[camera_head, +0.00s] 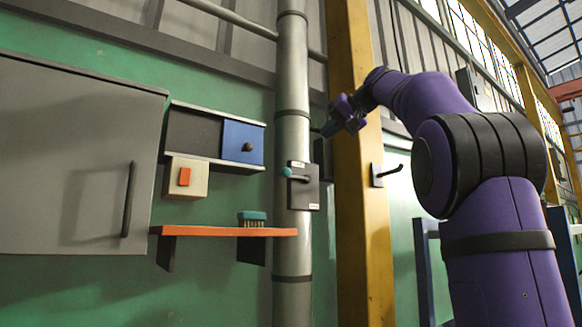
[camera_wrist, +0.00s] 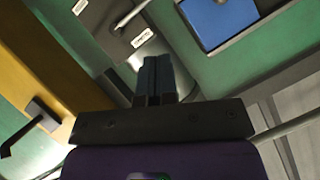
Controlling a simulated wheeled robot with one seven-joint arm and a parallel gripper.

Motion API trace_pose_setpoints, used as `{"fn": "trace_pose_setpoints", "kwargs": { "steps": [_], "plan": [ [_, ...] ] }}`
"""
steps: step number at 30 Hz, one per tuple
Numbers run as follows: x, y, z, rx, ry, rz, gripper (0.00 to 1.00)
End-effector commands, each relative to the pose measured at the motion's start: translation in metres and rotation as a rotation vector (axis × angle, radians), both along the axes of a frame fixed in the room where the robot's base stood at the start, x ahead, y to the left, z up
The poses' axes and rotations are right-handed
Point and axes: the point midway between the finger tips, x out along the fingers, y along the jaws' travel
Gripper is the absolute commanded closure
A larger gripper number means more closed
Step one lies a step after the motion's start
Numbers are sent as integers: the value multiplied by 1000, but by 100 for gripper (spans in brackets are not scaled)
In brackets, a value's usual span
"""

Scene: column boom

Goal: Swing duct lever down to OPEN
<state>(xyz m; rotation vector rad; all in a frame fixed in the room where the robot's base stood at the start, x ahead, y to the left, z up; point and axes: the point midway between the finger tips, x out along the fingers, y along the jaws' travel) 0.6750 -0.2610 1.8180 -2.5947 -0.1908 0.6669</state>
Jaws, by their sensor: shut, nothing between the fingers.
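The duct lever (camera_head: 300,178) is on a dark plate on the grey vertical duct (camera_head: 292,80). Its arm lies about level and points left, ending in a teal knob (camera_head: 286,171). Small pale labels sit near the plate's top and bottom, too small to read. In the wrist view the lever arm (camera_wrist: 131,14) and its plate show at the upper left, with the knob out of frame. My gripper (camera_head: 328,129) is above and right of the lever, apart from it. In the wrist view its dark blue fingers (camera_wrist: 153,78) are together and empty.
A yellow column (camera_head: 352,100) stands right of the duct, with a black handle (camera_head: 389,173) beyond it. Left are a grey cabinet (camera_head: 75,160), a shelf unit with a blue panel (camera_head: 243,142), and an orange shelf (camera_head: 220,231) with a brush (camera_head: 251,218) on it.

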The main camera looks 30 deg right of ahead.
Motion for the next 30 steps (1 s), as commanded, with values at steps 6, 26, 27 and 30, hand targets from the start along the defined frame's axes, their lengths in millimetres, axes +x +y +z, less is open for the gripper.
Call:
{"fn": "trace_pose_setpoints", "kwargs": {
  "steps": [6,26,27,30],
  "plan": [
    [1,-4,6,-6,-14,3,100],
    [43,9,-14,-3,-11,8,100],
    [50,10,-18,-4,-10,7,100],
    [66,15,-25,-3,-11,6,100]
  ]
}}
